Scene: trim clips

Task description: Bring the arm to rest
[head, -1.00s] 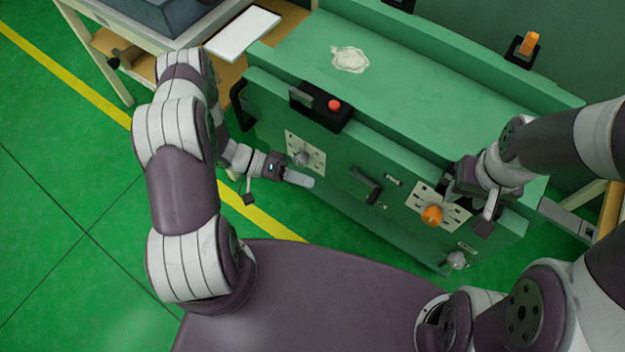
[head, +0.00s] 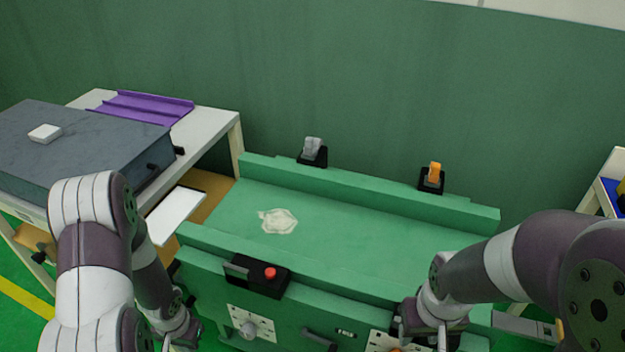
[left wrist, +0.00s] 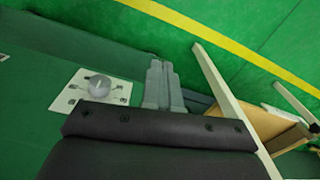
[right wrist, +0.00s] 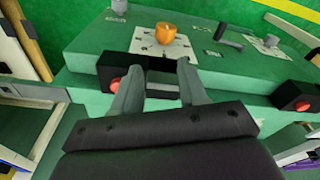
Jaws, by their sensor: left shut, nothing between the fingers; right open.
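My left gripper (left wrist: 160,85) is shut and empty in the left wrist view, its fingers together beside the green cabinet's front. In the head view, the left arm folds down at the lower left and its fingers are not clear. My right gripper (right wrist: 158,88) is open in the right wrist view. Its fingers reach toward a black box (right wrist: 150,75) with a red button; I cannot tell whether they touch. In the head view, the right arm comes in from the right, with its wrist (head: 437,310) at the cabinet's front edge.
The green cabinet (head: 350,245) carries a pale patch (head: 278,221), a black box with a red button (head: 269,273), and grey (head: 312,148) and orange (head: 435,173) clips. A grey knob (left wrist: 99,86) is left of the left fingers. An orange knob (right wrist: 165,33) is ahead of the right gripper.

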